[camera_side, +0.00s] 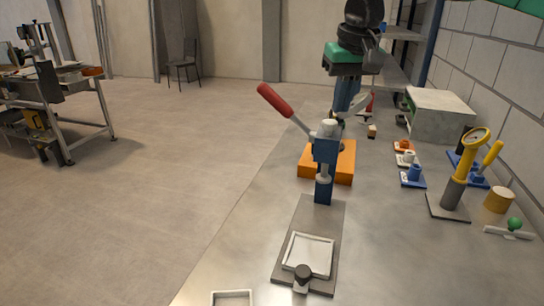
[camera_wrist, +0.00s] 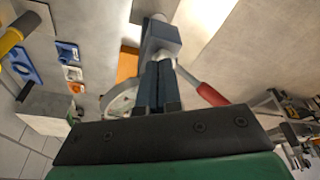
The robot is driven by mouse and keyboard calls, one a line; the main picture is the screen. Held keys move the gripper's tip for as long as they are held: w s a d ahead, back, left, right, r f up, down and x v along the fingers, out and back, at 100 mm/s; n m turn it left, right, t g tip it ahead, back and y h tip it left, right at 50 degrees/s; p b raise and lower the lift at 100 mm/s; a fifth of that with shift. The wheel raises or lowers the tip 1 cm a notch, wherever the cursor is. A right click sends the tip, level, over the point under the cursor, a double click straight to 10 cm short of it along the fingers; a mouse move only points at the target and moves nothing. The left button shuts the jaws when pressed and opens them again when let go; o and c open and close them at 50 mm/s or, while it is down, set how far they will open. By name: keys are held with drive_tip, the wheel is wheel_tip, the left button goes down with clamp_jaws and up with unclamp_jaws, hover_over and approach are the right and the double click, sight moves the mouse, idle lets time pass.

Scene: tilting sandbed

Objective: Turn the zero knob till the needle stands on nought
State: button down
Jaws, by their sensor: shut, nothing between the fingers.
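My gripper (camera_side: 345,103) is at the far end of the bench, above and behind the orange block. Its dark blue fingers (camera_wrist: 159,82) are together and empty in the wrist view. A pale round dial-like disc (camera_wrist: 118,105) sits left of the fingers, partly hidden by my gripper; a pale shape (camera_side: 357,103) shows beside the fingers in the side view. I cannot make out a needle or a zero knob on it. I cannot tell whether the fingers touch it.
A blue press (camera_side: 325,155) with a red-tipped lever (camera_side: 275,99) stands before the orange block (camera_side: 311,165). Coloured fittings (camera_side: 412,178) and a grey box (camera_side: 440,115) stand right.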

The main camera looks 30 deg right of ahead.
sight(329, 125)
drive_tip(key=shift+f, duration=1.9)
drive_tip(key=shift+w, duration=0.4)
drive_tip(key=shift+s, duration=0.15)
drive_tip(key=shift+s+a, duration=0.15)
drive_tip(key=shift+s, duration=0.1)
wheel_tip(329, 125, up, 6)
drive_tip(key=shift+r, duration=0.1)
drive_tip(key=shift+f, duration=3.1)
